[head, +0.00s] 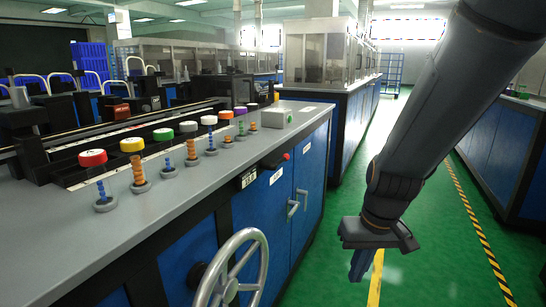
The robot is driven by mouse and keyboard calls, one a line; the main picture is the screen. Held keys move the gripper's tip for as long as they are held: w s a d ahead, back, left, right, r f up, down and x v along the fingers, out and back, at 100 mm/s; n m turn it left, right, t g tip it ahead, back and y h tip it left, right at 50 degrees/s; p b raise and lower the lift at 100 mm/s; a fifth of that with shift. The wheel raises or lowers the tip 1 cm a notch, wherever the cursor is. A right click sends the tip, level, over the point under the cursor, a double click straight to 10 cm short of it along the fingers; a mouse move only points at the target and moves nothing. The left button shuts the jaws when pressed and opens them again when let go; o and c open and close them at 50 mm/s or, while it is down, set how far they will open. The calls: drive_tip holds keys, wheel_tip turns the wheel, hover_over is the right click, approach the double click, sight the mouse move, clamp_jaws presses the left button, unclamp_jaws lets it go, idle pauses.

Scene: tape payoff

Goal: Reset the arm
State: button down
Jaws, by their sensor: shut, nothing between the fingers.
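My arm hangs down at the right of the head view, over the green floor. My gripper (358,266) is at its lower end, pointing down, shut and empty. It is apart from the blue machine cabinet (265,222) and to the right of it. Nothing is seen touching the gripper.
The grey worktop (190,200) on the left carries a row of coloured spools, including a red one (92,158), and several small posts. A handwheel (236,272) juts out at the front. The green aisle (420,220) is clear, with a striped line (478,230) at right.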

drive_tip(key=s+a+r+n+g, duration=0.1)
drive_tip(key=s+a+r+n, duration=0.15)
drive_tip(key=s+a, duration=0.5)
drive_tip(key=s+a+r+n+g, duration=0.1)
drive_tip(key=s+a+r+n, duration=0.15)
drive_tip(key=s+a, duration=0.5)
drive_tip(key=s+d+r+m+h+p, duration=0.1)
drive_tip(key=d+r+m+p, duration=0.4)
drive_tip(key=d+r+p, duration=1)
wheel_tip(320, 180, up, 4)
drive_tip(key=p, duration=0.9)
drive_tip(key=shift+d+m, duration=0.2)
drive_tip(key=shift+m, duration=0.2)
